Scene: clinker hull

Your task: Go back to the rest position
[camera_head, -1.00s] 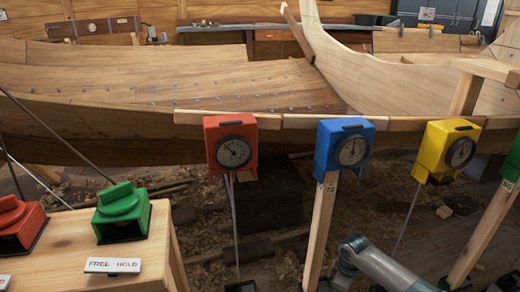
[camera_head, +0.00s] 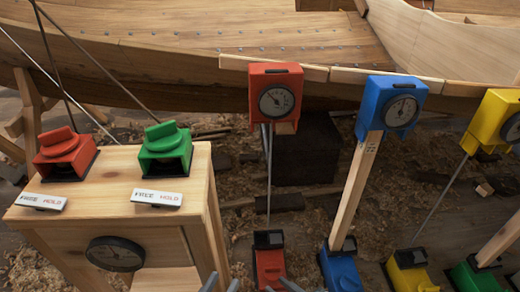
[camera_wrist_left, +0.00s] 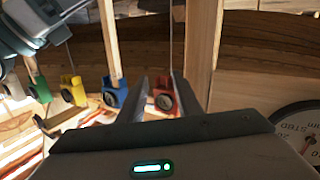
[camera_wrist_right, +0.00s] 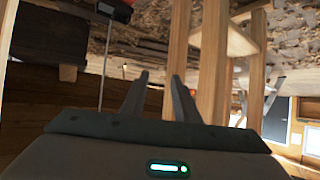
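My left gripper (camera_head: 221,285) shows only its fingertips at the bottom edge of the head view, right of the wooden stand. In the left wrist view its fingers (camera_wrist_left: 156,97) are apart with nothing held between them; a red box shows beyond. My right gripper (camera_head: 304,287) is also at the bottom edge, just right of the left one. In the right wrist view its fingers (camera_wrist_right: 158,97) are apart and empty. My right arm also shows at the upper left of the left wrist view. Most of both arms is hidden in the head view.
A wooden stand (camera_head: 190,235) carries a red switch (camera_head: 66,152), a green switch (camera_head: 165,150) and a dial (camera_head: 115,254). Red (camera_head: 258,95), blue (camera_head: 376,92) and yellow (camera_head: 490,118) gauge boxes stand along the planked hull (camera_head: 190,50). Coloured floor blocks lie below, near my grippers.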

